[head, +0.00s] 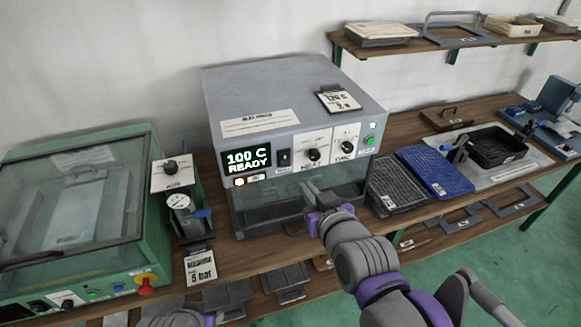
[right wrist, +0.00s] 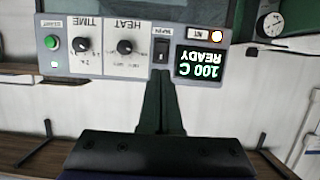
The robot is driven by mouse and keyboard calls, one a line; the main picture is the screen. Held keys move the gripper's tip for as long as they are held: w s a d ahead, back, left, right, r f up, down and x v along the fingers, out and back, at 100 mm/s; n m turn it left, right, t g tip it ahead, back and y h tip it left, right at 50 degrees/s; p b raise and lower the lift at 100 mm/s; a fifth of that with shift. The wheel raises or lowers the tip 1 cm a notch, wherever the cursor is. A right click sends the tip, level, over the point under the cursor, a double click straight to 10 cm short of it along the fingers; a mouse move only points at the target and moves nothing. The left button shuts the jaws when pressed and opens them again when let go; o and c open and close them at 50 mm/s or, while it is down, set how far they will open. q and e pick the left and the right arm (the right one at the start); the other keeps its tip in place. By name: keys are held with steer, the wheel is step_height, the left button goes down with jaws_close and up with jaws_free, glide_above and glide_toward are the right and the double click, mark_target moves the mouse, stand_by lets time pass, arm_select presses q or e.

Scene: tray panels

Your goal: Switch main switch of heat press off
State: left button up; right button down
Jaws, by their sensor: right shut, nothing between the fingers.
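The heat press (head: 290,90) is a grey box on the wooden bench, its display (head: 247,158) lit with "100 C READY". Its main switch (head: 284,158) is a small black rocker between the display and the HEAT knob (head: 314,155). The right wrist view shows the panel upside down, with the main switch (right wrist: 160,50) straight beyond the fingers. I cannot tell which side of the rocker is pressed. My right gripper (head: 305,212) is shut and empty, in front of the press below the panel. Its fingers (right wrist: 161,82) show no clear contact with the switch. My left gripper is out of view.
The TIME knob (head: 348,147) and a green button (head: 370,140) sit right of the HEAT knob. A gauge unit (head: 180,203) and a green glass-lidded machine (head: 135,262) stand left. Black and blue panels (head: 436,171) lie right. A shelf (head: 360,48) hangs behind.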

mark_target(287, 156)
steer(key=x, duration=1.2)
steer(key=shift+w, duration=0.1)
steer(key=shift+f, duration=0.1)
steer(key=shift+w+a+f, duration=0.1)
steer(key=shift+w+f, duration=0.05)
steer(key=shift+w, duration=0.1)
steer(key=shift+s, duration=0.15)
steer(key=shift+r, duration=0.2)
steer(key=shift+r+p, duration=0.4)
steer(key=shift+r, duration=0.45)
